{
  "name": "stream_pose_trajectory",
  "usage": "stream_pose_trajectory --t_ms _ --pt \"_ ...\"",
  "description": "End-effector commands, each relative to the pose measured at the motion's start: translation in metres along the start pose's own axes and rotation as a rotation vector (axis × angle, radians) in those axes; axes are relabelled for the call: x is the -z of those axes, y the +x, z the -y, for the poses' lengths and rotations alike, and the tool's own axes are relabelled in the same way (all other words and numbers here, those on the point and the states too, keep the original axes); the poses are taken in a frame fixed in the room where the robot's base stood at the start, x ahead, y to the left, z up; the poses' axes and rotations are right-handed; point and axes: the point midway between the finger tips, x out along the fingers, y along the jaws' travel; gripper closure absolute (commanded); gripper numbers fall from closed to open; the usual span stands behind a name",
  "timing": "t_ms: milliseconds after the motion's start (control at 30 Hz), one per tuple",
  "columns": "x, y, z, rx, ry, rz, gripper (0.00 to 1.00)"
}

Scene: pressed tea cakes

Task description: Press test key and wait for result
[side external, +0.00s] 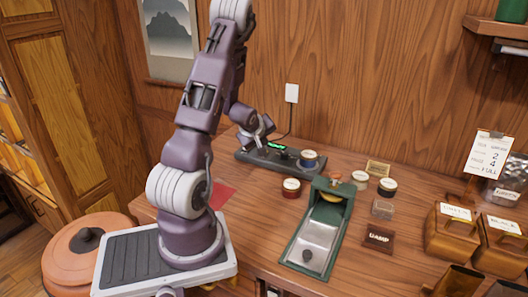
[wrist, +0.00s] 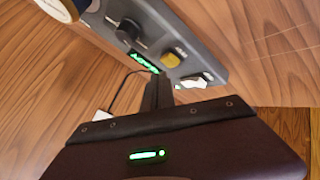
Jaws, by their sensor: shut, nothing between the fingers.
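A grey tester unit (side external: 292,161) stands near the back wall with a lit green display (side external: 277,147). In the wrist view, the unit (wrist: 192,38) shows the green display (wrist: 145,62), a black knob (wrist: 128,30), a yellowish key (wrist: 171,60) and a pale key (wrist: 193,80) with a green glow at its edge. My gripper (wrist: 160,78) is shut and empty. Its fingertips overlap the unit's edge in the wrist view, beside the pale key and below the yellowish one. I cannot tell whether they touch a key. The key labels are too small to read.
A cable runs from the unit to a wall outlet (side external: 292,93). Wooden boxes (side external: 447,235) stand at right.

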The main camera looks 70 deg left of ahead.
Motion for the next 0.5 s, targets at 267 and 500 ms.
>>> stream_pose_trajectory --t_ms 267,500 --pt "-0.0004 0.0005 0.0004 0.000 0.000 0.000 1.00" --pt "-0.0042 0.0059 0.0045 0.001 0.000 0.000 1.00"
